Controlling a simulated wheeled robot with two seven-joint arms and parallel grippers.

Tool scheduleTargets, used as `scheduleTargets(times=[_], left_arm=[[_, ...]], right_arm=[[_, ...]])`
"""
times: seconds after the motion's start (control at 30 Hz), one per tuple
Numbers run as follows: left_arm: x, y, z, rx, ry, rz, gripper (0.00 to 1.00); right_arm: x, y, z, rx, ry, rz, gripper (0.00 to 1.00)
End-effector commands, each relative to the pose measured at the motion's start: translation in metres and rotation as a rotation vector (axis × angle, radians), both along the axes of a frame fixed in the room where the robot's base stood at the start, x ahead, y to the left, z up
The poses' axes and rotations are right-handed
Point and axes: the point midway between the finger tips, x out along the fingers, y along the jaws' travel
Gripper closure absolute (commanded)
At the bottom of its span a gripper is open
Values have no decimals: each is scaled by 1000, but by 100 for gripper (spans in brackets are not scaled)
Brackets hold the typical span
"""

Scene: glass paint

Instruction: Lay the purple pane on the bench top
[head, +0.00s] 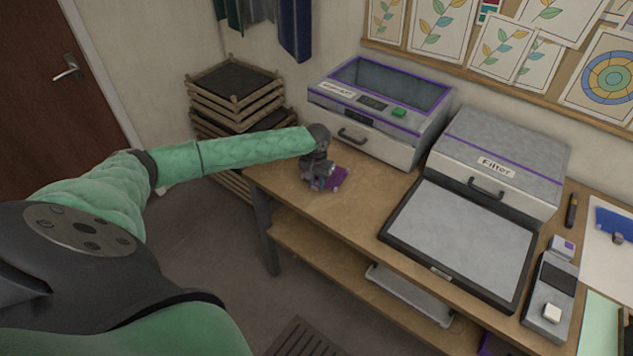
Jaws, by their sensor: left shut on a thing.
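The purple pane (339,178) shows as a small purple patch beside the fingers of my left gripper (322,184). My left gripper is shut on it, over the left end of the wooden bench top (367,197). The gripper hides much of the pane, and I cannot tell whether the pane touches the bench top. My right gripper is not in view.
A grey machine with a purple-edged window (360,117) stands behind the gripper. To its right are a box labelled Filter (505,150), a black-framed grey panel (459,238) and a small device (551,290). Wooden racks (232,95) stand left of the bench.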

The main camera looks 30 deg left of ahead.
Motion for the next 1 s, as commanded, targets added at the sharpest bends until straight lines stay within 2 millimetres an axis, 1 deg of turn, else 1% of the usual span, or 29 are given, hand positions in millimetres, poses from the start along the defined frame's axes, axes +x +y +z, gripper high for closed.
scheduleTargets(times=[0.6,0.63,0.73,0.77,1.0], left_arm=[[0,0,-4,0,0,0,100],[0,0,-4,0,-1,0,75],[0,0,-4,0,-1,0,55],[0,0,-4,0,0,0,51],[0,0,-4,0,0,0,51]], right_arm=[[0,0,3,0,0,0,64],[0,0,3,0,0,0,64],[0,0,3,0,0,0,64],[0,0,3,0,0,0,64],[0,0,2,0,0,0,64]])
